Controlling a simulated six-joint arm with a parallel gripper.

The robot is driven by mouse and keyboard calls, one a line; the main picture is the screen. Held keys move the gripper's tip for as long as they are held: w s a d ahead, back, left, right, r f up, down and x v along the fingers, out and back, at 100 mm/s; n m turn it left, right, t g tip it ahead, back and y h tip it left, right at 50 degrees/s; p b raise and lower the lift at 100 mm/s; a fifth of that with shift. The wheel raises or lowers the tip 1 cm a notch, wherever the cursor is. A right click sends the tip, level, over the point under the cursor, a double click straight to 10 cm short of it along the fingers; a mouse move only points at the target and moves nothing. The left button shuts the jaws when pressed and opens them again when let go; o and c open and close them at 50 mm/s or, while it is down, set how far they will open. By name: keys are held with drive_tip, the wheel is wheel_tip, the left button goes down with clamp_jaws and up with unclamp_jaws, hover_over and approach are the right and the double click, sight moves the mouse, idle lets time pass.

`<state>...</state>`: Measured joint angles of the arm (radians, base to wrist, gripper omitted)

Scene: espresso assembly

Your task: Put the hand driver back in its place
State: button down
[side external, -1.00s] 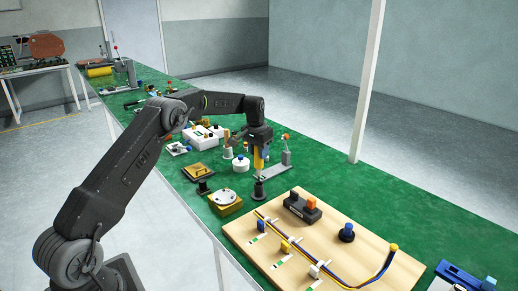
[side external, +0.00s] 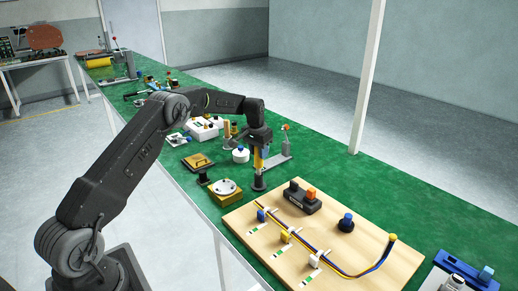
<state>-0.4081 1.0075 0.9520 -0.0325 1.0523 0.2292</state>
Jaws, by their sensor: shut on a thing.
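The hand driver (side external: 258,160) has a yellow-orange handle and stands upright. My gripper (side external: 260,147) is shut on the upper part of its handle. A small dark round holder (side external: 259,184) stands on the green bench directly below the driver.
A wooden board (side external: 350,262) with wires and a dark block (side external: 303,199) lies just in front and to the right. A gold block with a white disc (side external: 226,190) stands left. A grey stand (side external: 284,150) is close behind. Green bench (side external: 360,190) is clear at right.

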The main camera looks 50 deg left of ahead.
drive_tip(key=shift+f, duration=0.65)
drive_tip(key=c, duration=0.7)
unclamp_jaws()
drive_tip(key=shift+o, duration=0.2)
wheel_tip(320, 180, up, 14)
drive_tip(key=s, duration=0.2)
drive_tip(key=s+d+r, duration=0.5)
drive_tip(key=d+r, duration=0.2)
drive_tip(key=d, duration=0.1)
drive_tip(key=s+d+r+m+t, duration=0.1)
drive_tip(key=s+d+r, duration=0.2)
drive_tip(key=s+d, duration=0.45)
drive_tip(key=s+d+r+m+t, duration=0.15)
drive_tip(key=s+d, duration=0.35)
drive_tip(key=s, duration=0.6)
drive_tip(key=s+d+f, duration=0.2)
drive_tip(key=s, duration=0.4)
drive_tip(key=s+d+f+t, duration=0.1)
drive_tip(key=s+d+f, duration=0.1)
drive_tip(key=s, duration=0.4)
drive_tip(key=shift+s+f, duration=0.35)
drive_tip(key=shift+f, duration=0.25)
